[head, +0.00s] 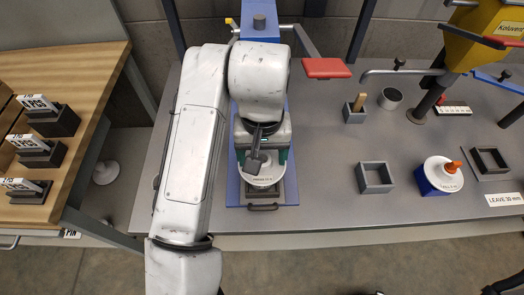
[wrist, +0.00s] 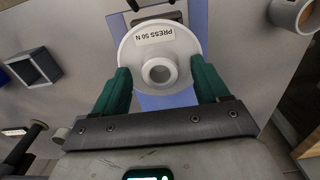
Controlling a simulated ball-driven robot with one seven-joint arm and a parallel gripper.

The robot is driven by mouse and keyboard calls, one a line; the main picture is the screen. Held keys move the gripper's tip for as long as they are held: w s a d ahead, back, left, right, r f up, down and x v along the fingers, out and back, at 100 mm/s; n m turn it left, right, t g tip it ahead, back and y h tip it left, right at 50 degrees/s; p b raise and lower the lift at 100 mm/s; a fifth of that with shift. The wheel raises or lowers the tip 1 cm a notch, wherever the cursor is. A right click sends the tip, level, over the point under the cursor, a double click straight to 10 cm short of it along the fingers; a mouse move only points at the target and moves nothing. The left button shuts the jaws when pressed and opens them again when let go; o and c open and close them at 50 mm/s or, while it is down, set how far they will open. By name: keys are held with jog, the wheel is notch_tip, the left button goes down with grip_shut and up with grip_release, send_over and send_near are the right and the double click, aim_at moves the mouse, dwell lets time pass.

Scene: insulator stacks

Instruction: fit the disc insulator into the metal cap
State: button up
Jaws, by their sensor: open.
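A white disc insulator (head: 262,182) with a hollow raised hub lies flat within the blue press stand, over a dark square holder (head: 291,190). In the wrist view the disc (wrist: 187,59) carries an upside-down label, "PRESS 50 N". My gripper (head: 262,163) is above the disc at the stand. In the wrist view my gripper's green fingers (wrist: 162,82) are apart, one on each side of the disc's near part. I cannot tell if they touch it. I cannot make out the metal cap; what lies under the disc is hidden.
On the grey bench (head: 330,205), to the right, stand an empty grey box (head: 375,178), a grey cup (head: 391,97) and a blue block (head: 436,183) bearing another white disc with an orange knob. A red paddle (head: 326,68) sticks out beside my arm. A wooden table (head: 85,75) stands left.

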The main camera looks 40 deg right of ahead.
notch_tip(320, 180, up, 11)
jog(key=p, duration=0.1)
dwell(0.4)
jog(key=shift+f, duration=0.15)
dwell(0.4)
